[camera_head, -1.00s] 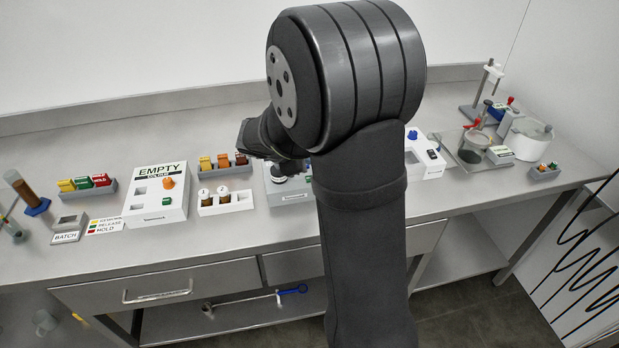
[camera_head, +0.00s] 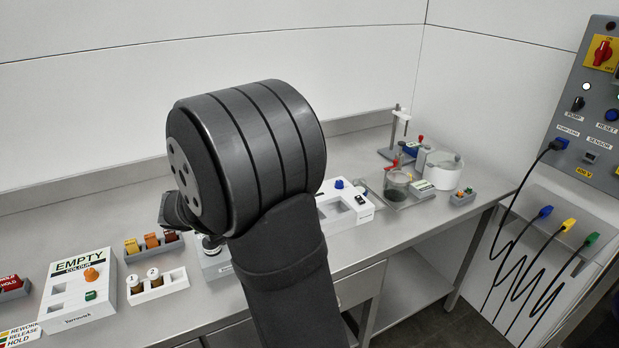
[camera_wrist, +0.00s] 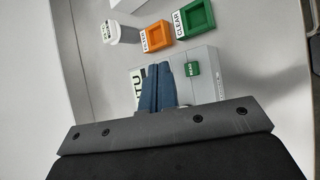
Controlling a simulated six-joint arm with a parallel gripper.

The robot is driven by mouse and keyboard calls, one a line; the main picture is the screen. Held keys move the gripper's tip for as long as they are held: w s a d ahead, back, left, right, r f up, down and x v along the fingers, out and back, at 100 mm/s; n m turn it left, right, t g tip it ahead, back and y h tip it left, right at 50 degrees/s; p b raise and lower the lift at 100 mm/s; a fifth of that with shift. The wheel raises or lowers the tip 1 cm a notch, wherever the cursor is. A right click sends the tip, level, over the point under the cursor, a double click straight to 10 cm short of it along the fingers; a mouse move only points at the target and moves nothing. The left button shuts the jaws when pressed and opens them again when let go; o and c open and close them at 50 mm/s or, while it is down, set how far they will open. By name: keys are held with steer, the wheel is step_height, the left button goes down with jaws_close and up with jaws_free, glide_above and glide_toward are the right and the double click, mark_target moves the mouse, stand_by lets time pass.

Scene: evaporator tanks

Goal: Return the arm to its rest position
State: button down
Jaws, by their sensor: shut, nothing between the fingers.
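My arm (camera_head: 270,170) rises through the middle of the head view, and its large dark joint hides part of the bench. Only part of the dark wrist end shows left of that joint; the fingers are hard to make out there. In the wrist view my gripper (camera_wrist: 160,88) has its two blue-grey fingers together with nothing between them. They show in front of a grey box with a green READ button (camera_wrist: 192,69) and partly cover its NTU label. I cannot tell whether they touch the box.
An orange tray (camera_wrist: 157,37) and a green CLEAR tray (camera_wrist: 213,18) lie beyond the fingers. The white EMPTY COLOUR box (camera_head: 72,305) and a two-vial holder (camera_head: 158,288) stand on the left bench. Glassware (camera_head: 397,186) stands at right. A control panel (camera_head: 590,115) with hanging cables is far right.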

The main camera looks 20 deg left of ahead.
steer(key=shift+f, duration=0.5)
step_height(320, 180, up, 5)
steer(key=shift+r, duration=0.2)
steer(key=shift+f, duration=0.1)
